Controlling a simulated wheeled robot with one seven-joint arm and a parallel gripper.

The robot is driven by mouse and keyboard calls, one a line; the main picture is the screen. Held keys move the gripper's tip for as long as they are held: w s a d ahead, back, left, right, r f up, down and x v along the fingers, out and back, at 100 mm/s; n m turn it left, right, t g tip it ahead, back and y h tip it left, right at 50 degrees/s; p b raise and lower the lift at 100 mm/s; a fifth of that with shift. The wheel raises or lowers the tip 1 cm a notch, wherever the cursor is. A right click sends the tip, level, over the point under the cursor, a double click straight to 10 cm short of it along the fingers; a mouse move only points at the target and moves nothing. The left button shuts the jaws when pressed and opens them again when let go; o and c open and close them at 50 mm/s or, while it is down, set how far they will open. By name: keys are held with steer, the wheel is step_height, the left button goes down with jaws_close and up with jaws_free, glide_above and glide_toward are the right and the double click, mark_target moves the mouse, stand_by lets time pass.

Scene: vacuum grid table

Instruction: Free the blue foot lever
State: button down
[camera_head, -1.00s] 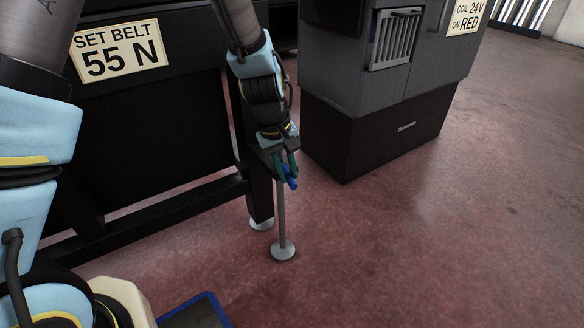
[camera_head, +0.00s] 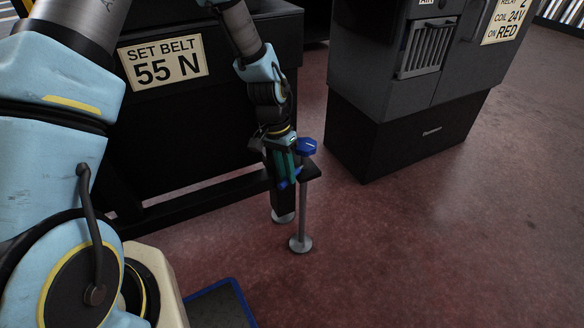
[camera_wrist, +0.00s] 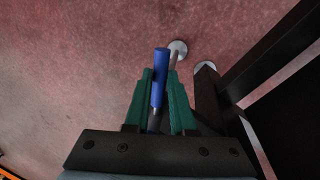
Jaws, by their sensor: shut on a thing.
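My gripper (camera_head: 284,172) has green fingers and points down beside a thin grey post (camera_head: 302,215). In the wrist view, the fingers close from both sides on a blue rod-shaped handle (camera_wrist: 159,78), which I take for the blue foot lever. A grey rod shows below the handle between the fingers. A separate blue knob (camera_head: 306,146) sits at the top of the post, above a dark bracket (camera_head: 314,171). How the lever joins the post is hidden.
A black table frame with a sign "SET BELT 55 N" (camera_head: 164,61) stands behind and left of my gripper. A dark cabinet (camera_head: 405,130) stands to the right. A blue-edged mat (camera_head: 222,305) lies in front. The red floor right of the post is clear.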

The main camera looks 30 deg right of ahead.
steer(key=shift+w+a+m+p, duration=0.1)
steer(key=shift+w+m+p, duration=0.4)
steer(key=shift+m, duration=0.3)
steer(key=c, duration=0.8)
jaws_free()
steer(key=shift+o, duration=0.2)
steer(key=shift+r, duration=0.15)
step_height(320, 180, up, 10)
steer(key=w+p, duration=0.2)
steer(key=shift+a+r, duration=0.2)
steer(key=shift+a, duration=0.1)
